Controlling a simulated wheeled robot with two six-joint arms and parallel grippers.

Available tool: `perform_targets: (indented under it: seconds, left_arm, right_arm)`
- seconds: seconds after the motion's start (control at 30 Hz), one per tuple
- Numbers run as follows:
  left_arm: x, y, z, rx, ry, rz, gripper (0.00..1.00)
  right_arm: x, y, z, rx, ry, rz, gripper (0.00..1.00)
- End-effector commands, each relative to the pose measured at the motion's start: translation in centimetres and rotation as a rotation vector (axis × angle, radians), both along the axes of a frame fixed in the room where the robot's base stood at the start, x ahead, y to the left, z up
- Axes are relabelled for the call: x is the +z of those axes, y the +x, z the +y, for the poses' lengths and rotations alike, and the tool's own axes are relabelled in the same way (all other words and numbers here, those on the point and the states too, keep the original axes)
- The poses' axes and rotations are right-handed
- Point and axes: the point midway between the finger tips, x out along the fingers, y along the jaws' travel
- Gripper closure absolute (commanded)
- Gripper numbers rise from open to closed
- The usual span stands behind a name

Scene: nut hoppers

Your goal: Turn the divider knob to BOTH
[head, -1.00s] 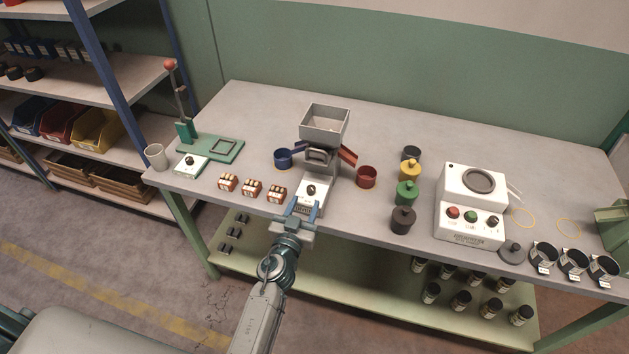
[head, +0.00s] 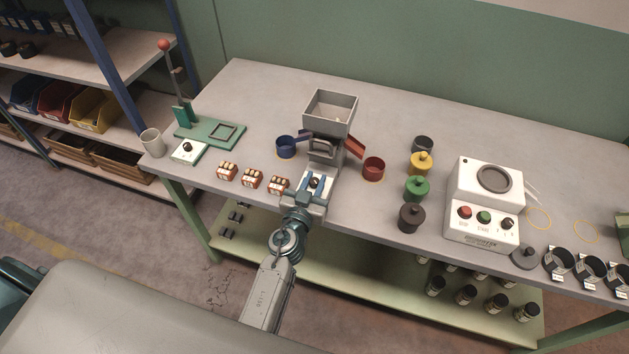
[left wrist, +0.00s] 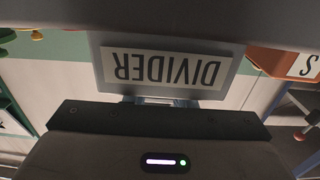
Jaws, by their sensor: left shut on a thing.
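The divider unit (head: 325,150) stands at the middle of the bench, with a grey square hopper (head: 331,108) on top. Its white control box (head: 318,205) faces me and carries the dark divider knob (head: 315,182). My left gripper (head: 316,184) is shut on the knob, one blue finger on each side. The knob's pointer and position marks are too small and covered to read. In the left wrist view, the DIVIDER label (left wrist: 163,68) shows upside down and the knob is hidden. My right gripper is not in view.
A blue cup (head: 286,147) and a red cup (head: 374,168) stand under the chutes at either side. A white machine (head: 484,195) and lidded pots stand to the right.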

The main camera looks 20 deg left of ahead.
Motion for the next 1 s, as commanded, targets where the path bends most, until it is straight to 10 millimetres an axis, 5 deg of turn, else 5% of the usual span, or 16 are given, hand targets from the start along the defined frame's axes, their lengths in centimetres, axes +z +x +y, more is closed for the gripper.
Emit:
perform_targets:
  seconds: [0.3,0.67,0.7,0.8,1.0]
  left_arm:
    - [0.2,0.0,0.0,-0.106,0.001,0.004,1.0]
    - [-0.1,0.0,0.0,-0.131,-0.001,0.001,1.0]
    - [-0.1,0.0,0.0,-0.131,-0.001,0.001,0.73]
    - [-0.1,0.0,0.0,-0.131,-0.001,0.001,0.57]
    - [0.0,0.0,0.0,-0.131,-0.001,0.0,0.57]
  right_arm:
    - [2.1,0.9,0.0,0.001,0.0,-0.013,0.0]
    - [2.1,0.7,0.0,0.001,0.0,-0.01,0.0]
    - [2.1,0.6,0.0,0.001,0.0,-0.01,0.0]
    - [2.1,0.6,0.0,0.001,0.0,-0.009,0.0]
    - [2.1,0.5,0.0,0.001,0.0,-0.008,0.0]
